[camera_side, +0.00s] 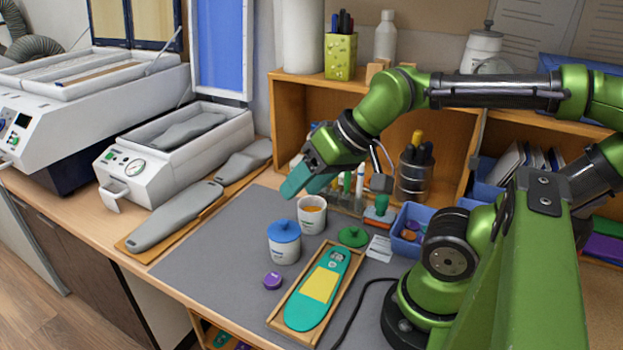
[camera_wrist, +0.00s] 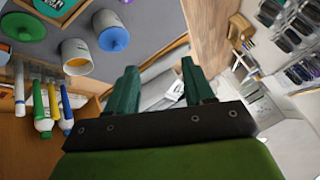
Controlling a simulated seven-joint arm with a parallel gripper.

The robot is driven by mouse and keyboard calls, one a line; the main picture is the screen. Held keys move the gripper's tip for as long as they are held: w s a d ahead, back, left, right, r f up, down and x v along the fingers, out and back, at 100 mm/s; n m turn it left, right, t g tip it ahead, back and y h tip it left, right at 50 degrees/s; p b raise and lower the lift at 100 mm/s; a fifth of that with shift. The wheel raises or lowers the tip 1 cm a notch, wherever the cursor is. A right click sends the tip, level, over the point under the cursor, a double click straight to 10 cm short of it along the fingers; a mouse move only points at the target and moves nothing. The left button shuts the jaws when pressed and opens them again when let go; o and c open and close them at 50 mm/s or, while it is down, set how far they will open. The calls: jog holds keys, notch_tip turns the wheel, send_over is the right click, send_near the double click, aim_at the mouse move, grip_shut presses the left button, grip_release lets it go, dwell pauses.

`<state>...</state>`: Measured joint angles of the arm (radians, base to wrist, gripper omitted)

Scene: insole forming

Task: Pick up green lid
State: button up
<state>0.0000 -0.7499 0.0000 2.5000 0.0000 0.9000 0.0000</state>
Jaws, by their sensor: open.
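The green lid (camera_side: 353,236), round with a small knob, lies flat on the grey mat in the side view, right of the open white cup (camera_side: 311,218). It also shows in the wrist view, where the green lid (camera_wrist: 23,27) is at the upper left. My gripper (camera_side: 302,182) is in the air above and to the left of the lid, apart from it, above the cups. In the wrist view my gripper (camera_wrist: 158,72) has its two green fingers spread, with nothing between them.
A white cup with a blue lid (camera_side: 285,233), a purple cap (camera_side: 272,281) and a wooden tray (camera_side: 276,318) holding a teal insole stand near the lid. A blue bin (camera_side: 398,243) is to its right. Pens and bottles stand behind. The mat's left part is clear.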

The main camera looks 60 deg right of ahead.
jog(key=shift+d, duration=0.1)
jog(key=n+g+h, duration=0.2)
jog(key=n+g, duration=0.5)
send_over(355, 229)
jog(key=f, duration=1.7)
jog(key=shift+w+d+f, duration=0.15)
jog(key=shift+w+f, duration=0.1)
jog(key=shift+f, duration=0.15)
jog(key=f, duration=0.5)
jog(key=shift+s, duration=0.2)
